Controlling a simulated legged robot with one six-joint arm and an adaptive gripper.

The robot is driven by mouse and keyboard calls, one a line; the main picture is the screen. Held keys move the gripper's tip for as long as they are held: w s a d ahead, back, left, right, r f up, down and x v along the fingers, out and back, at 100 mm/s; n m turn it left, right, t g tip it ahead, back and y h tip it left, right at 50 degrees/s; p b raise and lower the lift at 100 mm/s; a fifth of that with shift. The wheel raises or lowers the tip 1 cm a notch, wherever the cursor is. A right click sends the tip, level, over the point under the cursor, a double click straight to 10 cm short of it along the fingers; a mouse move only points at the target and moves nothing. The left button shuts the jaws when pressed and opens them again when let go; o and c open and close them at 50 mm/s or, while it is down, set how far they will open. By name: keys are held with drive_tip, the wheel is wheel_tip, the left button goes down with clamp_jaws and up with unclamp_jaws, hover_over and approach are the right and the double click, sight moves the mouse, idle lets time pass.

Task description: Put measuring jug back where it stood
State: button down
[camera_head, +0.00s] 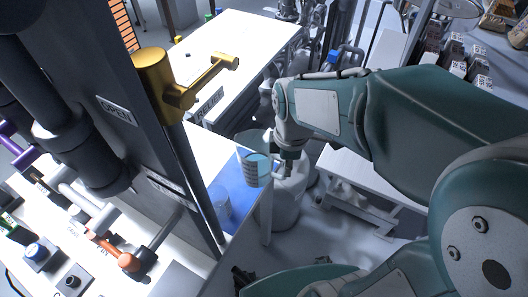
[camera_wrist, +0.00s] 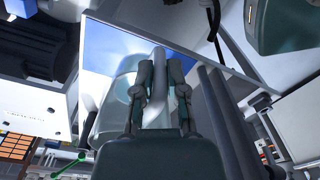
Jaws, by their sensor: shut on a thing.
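The measuring jug (camera_head: 254,170) is clear, with dark markings and a bluish look. In the head view it is at the centre, over the right edge of the white table by the blue patch (camera_head: 236,191). My gripper (camera_head: 277,166) is on the jug's right side, shut on it. In the wrist view the gripper (camera_wrist: 160,88) has its two fingers closed on either side of the pale jug handle (camera_wrist: 159,68). The clear jug body (camera_wrist: 113,100) shows to the left of the fingers. Whether its base touches the table cannot be told.
A dark column (camera_head: 105,75) with a yellow lever (camera_head: 190,85) rises at the left. Levers and knobs crowd the lower left. A pale bin (camera_head: 287,203) stands below the gripper.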

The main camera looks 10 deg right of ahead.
drive_tip(key=w+a+f, duration=0.1)
drive_tip(key=w+f, duration=0.1)
drive_tip(key=w+a+f, duration=0.1)
drive_tip(key=w+f, duration=0.1)
drive_tip(key=w+a+f, duration=0.1)
drive_tip(key=w+f, duration=0.1)
drive_tip(key=shift+w+f, duration=0.1)
drive_tip(key=shift+f, duration=0.1)
drive_tip(key=shift+w+a+f, duration=0.1)
drive_tip(key=shift+a+f, duration=0.05)
drive_tip(key=shift+f, duration=0.75)
drive_tip(key=shift+w+a+f, duration=0.1)
drive_tip(key=shift+f, duration=0.8)
drive_tip(key=c, duration=0.7)
unclamp_jaws()
drive_tip(key=shift+o, duration=0.2)
drive_tip(key=shift+r, duration=0.1)
